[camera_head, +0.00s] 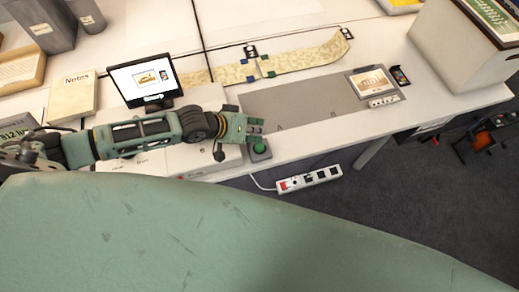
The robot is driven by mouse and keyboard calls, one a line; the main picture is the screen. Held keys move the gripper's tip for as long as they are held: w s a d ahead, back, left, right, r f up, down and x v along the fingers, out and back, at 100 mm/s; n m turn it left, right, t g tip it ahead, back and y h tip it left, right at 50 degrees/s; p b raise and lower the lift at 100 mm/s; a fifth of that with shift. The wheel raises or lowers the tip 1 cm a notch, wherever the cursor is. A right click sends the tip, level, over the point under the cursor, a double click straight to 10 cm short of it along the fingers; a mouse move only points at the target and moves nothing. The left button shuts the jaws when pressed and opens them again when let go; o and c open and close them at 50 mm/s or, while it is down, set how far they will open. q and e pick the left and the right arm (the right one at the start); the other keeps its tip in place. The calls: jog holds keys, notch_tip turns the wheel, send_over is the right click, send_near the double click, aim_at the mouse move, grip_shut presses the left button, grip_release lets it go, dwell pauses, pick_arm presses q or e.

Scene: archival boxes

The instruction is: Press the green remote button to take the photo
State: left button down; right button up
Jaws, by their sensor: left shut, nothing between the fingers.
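The green remote button (260,148) sits on a small dark box near the front edge of the white table, just in front of the grey mat. My left gripper (256,131) is shut and empty, its fingertips right beside the button; I cannot tell if they touch it. My left arm comes in from the left across the table. A small monitor (146,81) behind the arm shows a picture on its screen. A framed photo (371,82) lies on the right end of the grey mat (300,106). My right gripper is not in view.
A patterned strip (305,54) lies along the back. A Notes book (73,97) and grey boxes (40,22) stand at left. A large box (460,45) stands at right. A white power strip (309,179) is below the table's front edge. The mat's middle is clear.

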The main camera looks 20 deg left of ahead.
aim_at(260, 147)
pick_arm(q)
jog(key=shift+f, duration=0.75)
dwell(0.3)
jog(key=shift+f, duration=0.15)
dwell(0.5)
jog(key=shift+f, duration=0.25)
jog(key=shift+f+b, duration=0.1)
jog(key=shift+b, duration=0.2)
